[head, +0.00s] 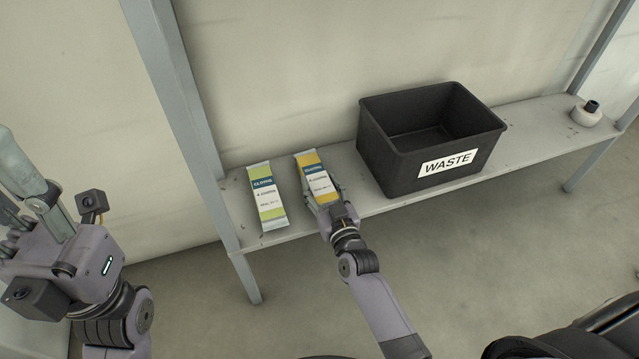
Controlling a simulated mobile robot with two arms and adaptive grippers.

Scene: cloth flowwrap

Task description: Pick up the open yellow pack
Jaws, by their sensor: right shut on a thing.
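The yellow pack (311,169) lies on the shelf, with a yellow and blue top, a white label and a pale end seal at its far end. My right gripper (331,200) is at its near end and shut on it. The gripper hides the near end, so I cannot tell from here whether that end is open. My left gripper (40,215) is at the left edge of the view, away from the shelf and the packs. Its fingertips are too unclear to tell whether it is open.
A green pack (267,199) lies on the shelf (520,122) left of the yellow one. A black bin marked WASTE (400,165) stands to the right and looks empty. A small round white item with a dark top (586,114) is at the far right. A grey post (180,90) rises at the left.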

